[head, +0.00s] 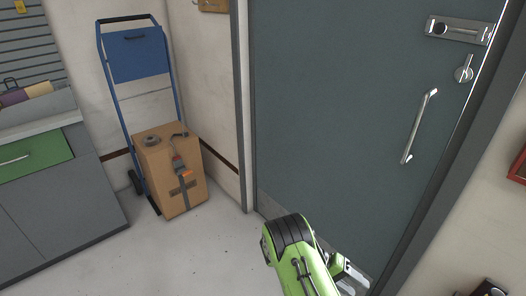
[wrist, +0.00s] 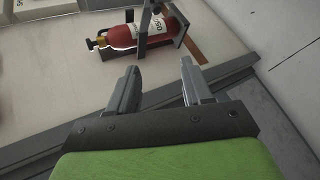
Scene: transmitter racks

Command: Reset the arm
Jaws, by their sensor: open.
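My arm is green and black and reaches up from the bottom of the head view, in front of the lower part of a grey door (head: 335,100). The end of my gripper shows only partly in the head view, low and beside the door. In the wrist view my gripper (wrist: 157,88) has its two grey fingers apart, with nothing between them. A red fire extinguisher (wrist: 148,32) in a dark bracket shows beyond the fingertips, apart from them.
A blue hand truck (head: 137,55) with a cardboard box (head: 160,170) stands left of the door. A grey cabinet (head: 60,215) with a green drawer (head: 35,157) is at far left. The door has a metal handle (head: 419,126). The floor (head: 190,250) between is clear.

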